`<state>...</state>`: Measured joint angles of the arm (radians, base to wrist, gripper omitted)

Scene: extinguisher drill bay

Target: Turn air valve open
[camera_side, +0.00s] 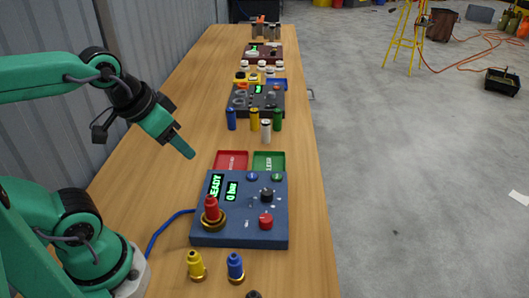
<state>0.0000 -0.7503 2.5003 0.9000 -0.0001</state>
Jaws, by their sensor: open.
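A blue-grey control box (215,240) sits on the bench, with green displays reading "READY" and what looks like "0 bar". A black knob (267,195) is on its upper right part and a red knob or button (266,221) is below it. I cannot tell for certain which one is the air valve, or its position. A red-topped fitting with a brass base (211,210) stands at the box's left front. My gripper (146,144) is open and empty, raised above the bench to the upper left of the box, touching nothing.
A yellow fitting (195,264) and a blue fitting (235,266) stand in front of the box. A red tray (231,158) and a green tray (268,160) lie behind it. Several coloured cylinders and other boxes stand farther back. A blue hose (165,229) runs left. A corrugated wall borders the left.

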